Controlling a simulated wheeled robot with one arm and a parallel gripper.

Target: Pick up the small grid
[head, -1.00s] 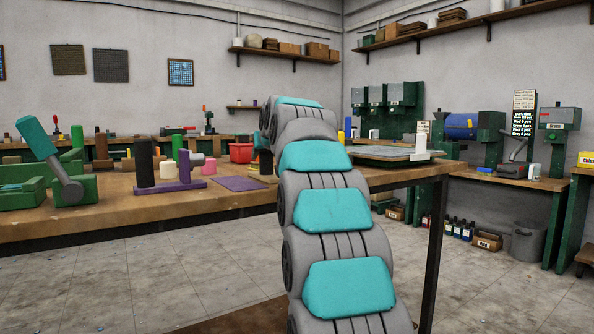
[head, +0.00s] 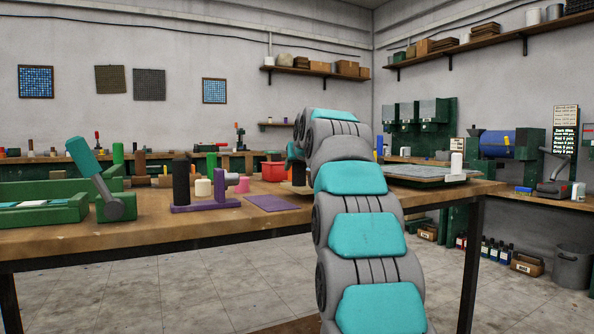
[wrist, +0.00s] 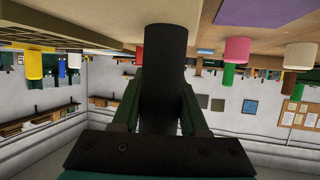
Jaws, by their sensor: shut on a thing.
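My gripper (wrist: 160,102) is shut on a dark upright cylinder (wrist: 165,50) in the wrist view, with one green finger on each side of it. The wrist picture is upside down, and the cylinder reaches to the tabletop. I cannot tell whether it is standing or lifted. In the head view my arm hides most of the gripper. A flat grey panel (head: 425,174) lies on the table's right part, partly behind my arm; I cannot tell whether it is the small grid. No small grid is clearly seen in the gripper.
A purple mat (head: 270,203), a purple stand (head: 205,207), a black cylinder (head: 181,180) and a pink cup (head: 242,186) are left of my arm on the wooden table (head: 150,236). A red bin (head: 272,171) is behind. A green lever press (head: 112,207) stands at left.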

